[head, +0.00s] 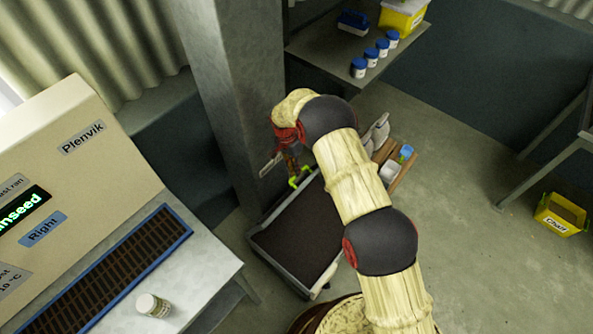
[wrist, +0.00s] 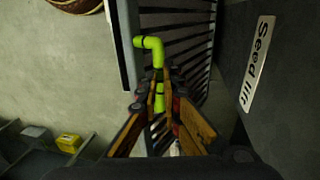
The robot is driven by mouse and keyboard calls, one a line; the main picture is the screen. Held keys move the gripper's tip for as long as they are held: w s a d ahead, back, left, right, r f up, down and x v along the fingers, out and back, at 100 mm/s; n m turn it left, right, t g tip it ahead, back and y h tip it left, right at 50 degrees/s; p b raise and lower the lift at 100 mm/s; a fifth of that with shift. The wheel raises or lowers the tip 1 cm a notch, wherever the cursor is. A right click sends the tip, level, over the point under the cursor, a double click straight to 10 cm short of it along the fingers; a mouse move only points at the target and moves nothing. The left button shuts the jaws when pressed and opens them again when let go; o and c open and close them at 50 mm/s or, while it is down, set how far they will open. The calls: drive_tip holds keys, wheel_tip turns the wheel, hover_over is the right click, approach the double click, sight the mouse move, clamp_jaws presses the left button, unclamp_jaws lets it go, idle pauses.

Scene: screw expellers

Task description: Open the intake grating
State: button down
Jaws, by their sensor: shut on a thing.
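The bright green handle (head: 299,179) stands at the back edge of the grey-framed intake (head: 272,263), at the foot of the grey column. In the wrist view the handle (wrist: 155,48) is bent, and its lower part lies between my fingertips. My gripper (wrist: 158,99) is shut on it; in the head view my gripper (head: 291,164) shows small at the handle, partly behind my arm. The dark slatted grating (wrist: 184,28) lies beyond the fingers in the wrist view. Its bars cannot be made out in the head view, so I cannot tell how far it is raised.
The grey column (head: 222,85) with a "Seed lift" plate (wrist: 258,58) stands close beside my gripper. The Plenvik machine (head: 90,150) is at left. A shelf (head: 320,42) with blue-lidded jars is behind.

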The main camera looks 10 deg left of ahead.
drive_tip(key=c, duration=1.6)
unclamp_jaws()
drive_tip(key=x, duration=0.2)
drive_tip(key=shift+s+a+f, duration=0.1)
drive_tip(key=shift+a+f, duration=0.05)
drive_tip(key=shift+f, duration=0.25)
drive_tip(key=shift+c, duration=0.2)
drive_tip(key=shift+r, duration=0.2)
drive_tip(key=shift+c, duration=0.6)
drive_tip(key=shift+r, duration=0.2)
drive_tip(key=shift+c, duration=0.4)
drive_tip(key=v, duration=1.2)
drive_tip(key=shift+w, duration=0.3)
